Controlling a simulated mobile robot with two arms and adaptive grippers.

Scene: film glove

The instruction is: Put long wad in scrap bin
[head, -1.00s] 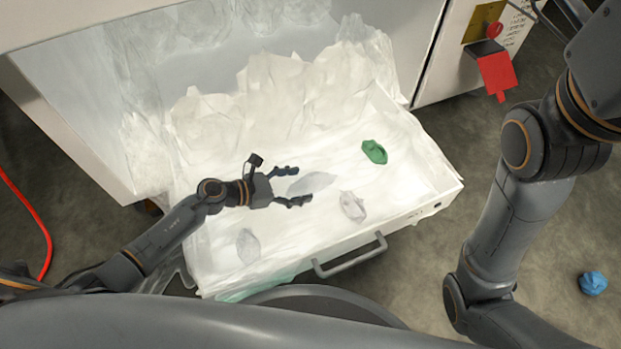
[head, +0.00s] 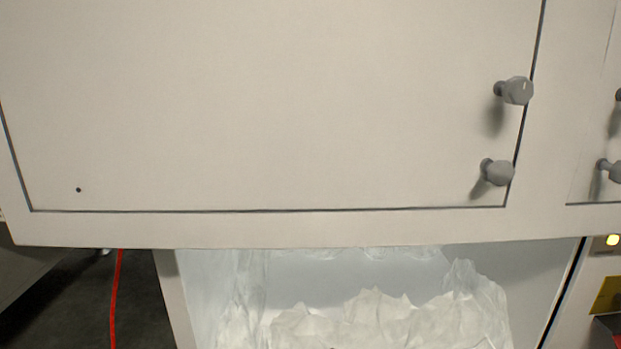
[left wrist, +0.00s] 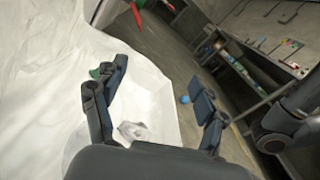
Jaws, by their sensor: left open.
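My left gripper (left wrist: 160,76) shows in the left wrist view, open, with its two dark fingers spread wide over the white tray (left wrist: 163,103). A crumpled whitish wad (left wrist: 133,131) lies in the tray low between the fingers, near the left finger's base. Nothing is visibly gripped. I cannot tell whether this is the long wad. A green wad (left wrist: 104,69) shows partly behind the left finger. A blue wad (left wrist: 185,99) lies on the floor past the tray, near the right finger. The head view shows neither gripper nor any of these wads. I cannot identify a scrap bin.
The head view is filled by a pale cabinet front (head: 260,110) with grey knobs (head: 517,91). Below it, crumpled white film (head: 390,320) fills an opening. A red cable (head: 117,290) hangs at left. The left wrist view shows a workbench (left wrist: 275,45) beyond open floor.

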